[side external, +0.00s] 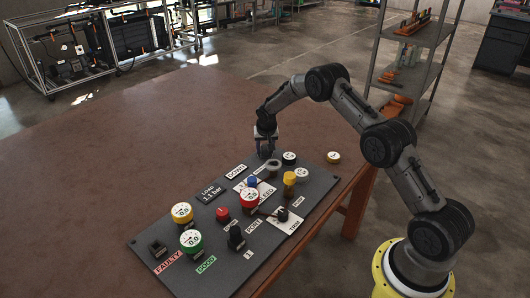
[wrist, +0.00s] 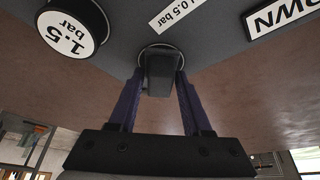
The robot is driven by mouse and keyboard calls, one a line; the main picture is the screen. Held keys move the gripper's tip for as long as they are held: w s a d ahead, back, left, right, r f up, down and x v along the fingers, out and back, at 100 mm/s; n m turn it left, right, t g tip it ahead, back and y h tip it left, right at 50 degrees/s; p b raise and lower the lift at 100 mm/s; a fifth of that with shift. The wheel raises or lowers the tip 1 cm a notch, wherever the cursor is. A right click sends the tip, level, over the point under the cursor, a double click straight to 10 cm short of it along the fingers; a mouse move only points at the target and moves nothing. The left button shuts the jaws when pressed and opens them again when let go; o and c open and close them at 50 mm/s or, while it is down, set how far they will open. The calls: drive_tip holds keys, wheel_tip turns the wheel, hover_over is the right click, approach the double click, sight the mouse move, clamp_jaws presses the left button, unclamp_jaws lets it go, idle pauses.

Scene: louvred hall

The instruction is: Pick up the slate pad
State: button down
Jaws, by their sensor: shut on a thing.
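My gripper (wrist: 160,88) has its two blue-purple fingers closed on the sides of a dark grey block, which I take to be the slate pad (wrist: 160,72). A pale round rim shows at the block's far end, against the grey panel. I cannot tell whether the block is clear of the panel. In the side view my gripper (side external: 266,146) points down at the far edge of the labelled panel (side external: 180,268). The held block is too small and dark there to make out.
A black-rimmed 1.5 bar gauge (wrist: 72,28) and a DOWN label (wrist: 280,18) flank the grip. The panel carries a yellow knob (side external: 289,178), a blue knob (side external: 252,181), a red gauge (side external: 249,198) and several switches. The brown table (side external: 130,130) is clear at left.

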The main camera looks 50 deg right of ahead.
sight(264, 145)
drive_tip(key=shift+r, duration=0.1)
drive_tip(key=shift+r, duration=0.4)
wheel_tip(264, 145, up, 2)
drive_tip(key=shift+r, duration=0.15)
drive_tip(key=s+a+r, duration=0.5)
drive_tip(key=s+r, duration=0.4)
drive_tip(key=s, duration=0.4)
drive_tip(key=shift+r, duration=0.35)
